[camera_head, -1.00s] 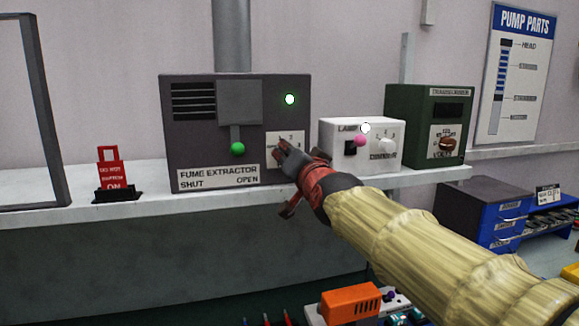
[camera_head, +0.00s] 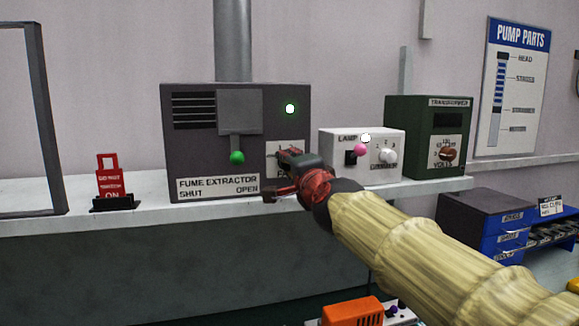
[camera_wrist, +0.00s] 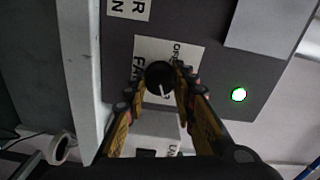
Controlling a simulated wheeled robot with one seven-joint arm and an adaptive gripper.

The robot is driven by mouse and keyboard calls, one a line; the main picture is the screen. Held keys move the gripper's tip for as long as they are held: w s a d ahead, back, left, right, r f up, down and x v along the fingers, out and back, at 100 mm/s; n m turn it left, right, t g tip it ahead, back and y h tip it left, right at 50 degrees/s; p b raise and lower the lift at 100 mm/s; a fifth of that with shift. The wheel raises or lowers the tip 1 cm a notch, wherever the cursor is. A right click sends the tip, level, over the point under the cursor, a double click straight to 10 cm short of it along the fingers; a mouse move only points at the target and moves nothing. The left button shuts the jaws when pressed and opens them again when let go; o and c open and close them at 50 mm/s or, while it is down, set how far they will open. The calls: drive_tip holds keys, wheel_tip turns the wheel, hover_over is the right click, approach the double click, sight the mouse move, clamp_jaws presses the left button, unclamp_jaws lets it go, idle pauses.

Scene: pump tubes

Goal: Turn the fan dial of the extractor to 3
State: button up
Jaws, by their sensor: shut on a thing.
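The fume extractor (camera_head: 225,155) is a dark grey box on the white bench, with a lit green lamp (camera_head: 289,108) and a green slider knob (camera_head: 237,158). Its white fan plate (camera_head: 274,149) is partly covered by my gripper (camera_head: 279,174). In the wrist view the black round fan dial (camera_wrist: 157,72) sits on the plate, with a white pointer line. My gripper (camera_wrist: 162,76) is shut on the dial, one finger on each side. The scale numbers are mostly hidden or unreadable, so I cannot tell the setting. In the head view my gripper hides the dial.
Right of the extractor stand a white lamp box (camera_head: 340,170) with a pink knob and a green transformer (camera_head: 420,125). A red switch tag (camera_head: 109,180) stands on the bench (camera_head: 60,222) at left. My arm crosses in front of the bench from the lower right.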

idle(0.3)
drive_tip(key=o, duration=1.2)
drive_tip(key=shift+c, duration=0.2)
drive_tip(key=v, duration=1.2)
